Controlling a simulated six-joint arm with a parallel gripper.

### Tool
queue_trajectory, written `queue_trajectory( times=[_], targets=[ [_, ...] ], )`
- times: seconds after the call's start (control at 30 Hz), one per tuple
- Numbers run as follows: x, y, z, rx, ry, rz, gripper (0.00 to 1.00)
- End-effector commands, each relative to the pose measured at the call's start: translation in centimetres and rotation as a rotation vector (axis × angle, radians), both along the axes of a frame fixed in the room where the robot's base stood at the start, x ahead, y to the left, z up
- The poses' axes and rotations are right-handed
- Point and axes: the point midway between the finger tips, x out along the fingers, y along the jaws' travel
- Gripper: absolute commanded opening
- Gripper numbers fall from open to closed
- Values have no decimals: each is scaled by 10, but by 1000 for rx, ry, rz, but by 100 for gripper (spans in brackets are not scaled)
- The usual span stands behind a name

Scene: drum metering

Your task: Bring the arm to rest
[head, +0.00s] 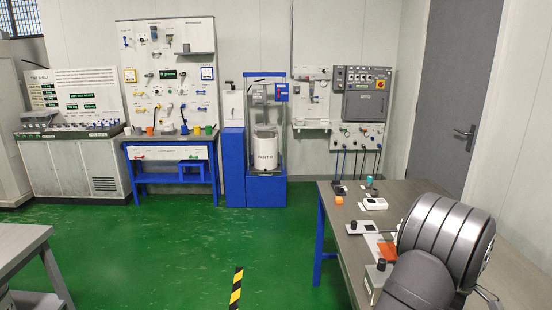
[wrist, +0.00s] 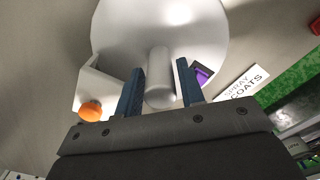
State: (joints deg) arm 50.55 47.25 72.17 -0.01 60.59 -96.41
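In the wrist view my gripper (wrist: 158,75) shows two dark blue fingers set apart. A pale grey cylindrical peg (wrist: 160,80) stands between them, with a finger on each side and slim gaps showing. The peg juts from a large whitish round disc (wrist: 195,25) that fills the upper middle. I cannot tell whether either finger touches the peg; nothing looks clamped. In the head view my arm's dark grey rounded links cover the right side of the near workbench (head: 345,228), and my gripper is hidden there.
An orange knob (wrist: 90,110) and a "SPRAY COATS" label (wrist: 247,82) lie close to the fingers. A drum stand (head: 267,188) and pegboard (head: 170,62) line the back wall.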

Motion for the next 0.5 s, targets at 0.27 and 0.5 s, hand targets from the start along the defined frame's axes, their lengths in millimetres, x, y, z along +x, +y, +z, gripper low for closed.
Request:
queue_trajectory(
  times=[0.27, 0.5],
  targets=[
    [1, -1, 48, -4, -3, 1, 35],
    [1, 0, 96, -3, -1, 1, 35]
  ],
)
